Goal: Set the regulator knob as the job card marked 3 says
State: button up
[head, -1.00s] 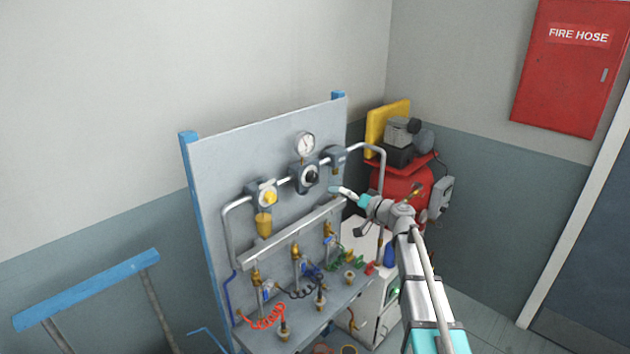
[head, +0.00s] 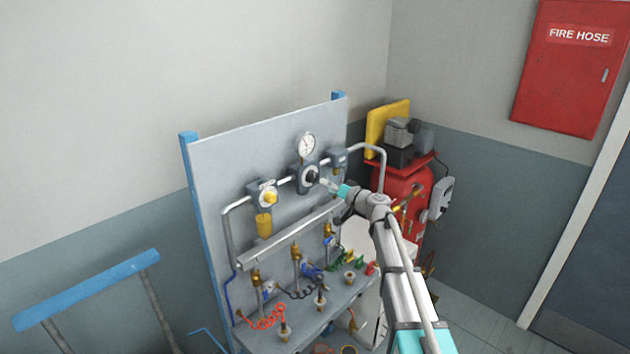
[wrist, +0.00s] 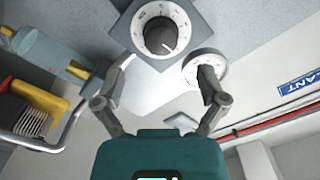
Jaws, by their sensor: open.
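The regulator knob (head: 312,177) is a dark round knob on a grey regulator body on the upright panel, below a round white gauge (head: 305,144). In the wrist view the knob (wrist: 160,36) is black with a pale pointer line and sits in a white marked dial ring. The gauge (wrist: 207,68) shows there partly behind one finger. My gripper (wrist: 162,84) is open and empty, its fingers spread below the knob in the picture and apart from it. In the head view my gripper (head: 328,184) is close to the knob. I see no job card I can read.
A second unit with a yellow knob (head: 270,197) is left on the panel. Grey pipes, a manifold rail (head: 292,235) and fittings with coiled hoses lie below. A red compressor (head: 408,190) stands behind right. A red fire hose cabinet (head: 572,68) is on the wall.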

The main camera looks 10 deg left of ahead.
aim_at(315, 179)
jog(key=shift+x, duration=3)
jog(key=c, duration=1.2)
jog(key=shift+o, duration=0.2)
